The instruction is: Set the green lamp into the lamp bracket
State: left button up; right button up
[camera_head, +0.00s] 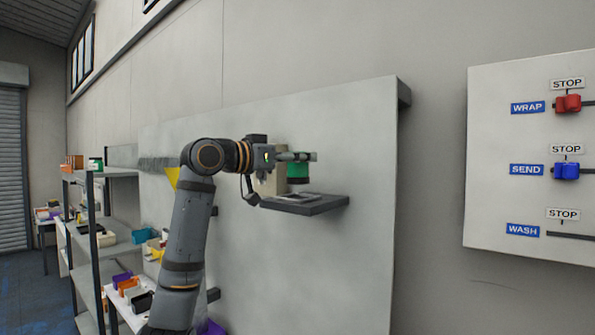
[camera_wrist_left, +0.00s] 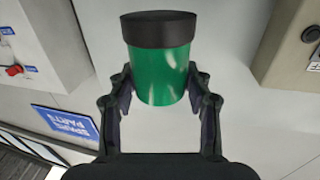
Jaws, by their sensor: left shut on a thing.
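The green lamp (camera_head: 298,170) is a green cylinder with a black end. My left gripper (camera_head: 298,156) is shut on it above a dark wall shelf. In the left wrist view the lamp (camera_wrist_left: 163,75) is between the two fingers (camera_wrist_left: 160,95), with its black end at the top of the picture. In the head view the black end points down, and the lamp looks about upright. A light flat piece (camera_head: 297,197) lies on the shelf below it; I cannot tell whether this is the lamp bracket. My right gripper is out of view.
The dark shelf (camera_head: 318,205) sticks out from a grey panel (camera_head: 350,150). A beige box (camera_head: 270,184) stands beside the lamp, partly behind my gripper. A rack (camera_head: 92,220) with bins is at the left. A board (camera_head: 500,110) with red and blue sliders hangs at the right.

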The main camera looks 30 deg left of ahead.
aim_at(298, 174)
pick_arm(q)
jog(key=f, duration=0.3)
jog(key=shift+w+a+f+p, duration=0.15)
jog(key=shift+w+f+p, duration=0.1)
jog(key=shift+w+p, duration=0.15)
jog(key=shift+f, duration=0.15)
jog(key=shift+s+a, duration=0.1)
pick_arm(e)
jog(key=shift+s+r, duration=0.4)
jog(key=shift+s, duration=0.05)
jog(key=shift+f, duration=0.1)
pick_arm(q)
jog(key=shift+d+f, duration=0.15)
jog(key=shift+d, duration=0.05)
jog(key=o, duration=1.2)
jog(key=shift+a, duration=0.15)
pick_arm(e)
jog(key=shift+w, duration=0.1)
